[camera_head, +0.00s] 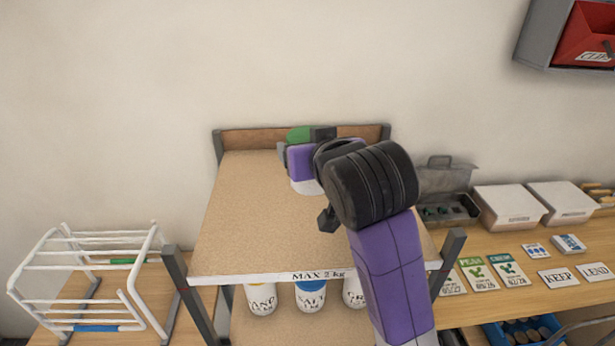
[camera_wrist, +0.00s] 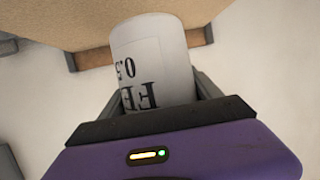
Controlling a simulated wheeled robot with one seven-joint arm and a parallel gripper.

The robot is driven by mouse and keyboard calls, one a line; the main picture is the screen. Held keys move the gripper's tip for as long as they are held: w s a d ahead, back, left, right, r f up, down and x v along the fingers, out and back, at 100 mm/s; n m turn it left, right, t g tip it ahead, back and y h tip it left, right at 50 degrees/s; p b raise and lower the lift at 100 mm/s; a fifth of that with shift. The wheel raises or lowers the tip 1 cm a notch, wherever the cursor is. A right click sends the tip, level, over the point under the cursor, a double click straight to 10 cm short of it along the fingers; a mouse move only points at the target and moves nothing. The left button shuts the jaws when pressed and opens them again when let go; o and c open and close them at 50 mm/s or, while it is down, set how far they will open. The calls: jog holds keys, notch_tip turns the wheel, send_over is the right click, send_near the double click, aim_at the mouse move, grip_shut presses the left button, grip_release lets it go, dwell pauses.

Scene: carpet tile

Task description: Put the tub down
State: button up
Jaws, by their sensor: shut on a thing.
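The tub is a white cylinder with black lettering. In the wrist view the tub (camera_wrist: 155,50) sits between my fingers, its lettering upside down in the picture. In the head view my gripper (camera_head: 300,162) hides most of the tub; a green top (camera_head: 299,134) and a white lower part (camera_head: 306,187) show. My gripper, also in the wrist view (camera_wrist: 166,88), is shut on the tub. It is over the back of the tan top shelf (camera_head: 240,220), near the back board. I cannot tell whether the tub's base touches the shelf.
The shelf's front and left are bare; its front edge reads "MAX 2 kg". Labelled tubs (camera_head: 311,297) stand below it. A white wire rack (camera_head: 90,275) is at left. A grey toolbox (camera_head: 446,190), white boxes (camera_head: 509,207) and cards (camera_head: 508,272) lie on the table at right.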

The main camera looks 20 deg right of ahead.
aim_at(318, 188)
jog(key=shift+f, duration=3.5)
jog(key=shift+f, duration=0.15)
jog(key=o, duration=2)
jog(key=shift+s, duration=0.1)
jog(key=p+v, duration=0.1)
jog(key=v, duration=1)
jog(key=shift+r, duration=0.25)
jog(key=shift+s+p, duration=0.3)
jog(key=shift+s, duration=0.15)
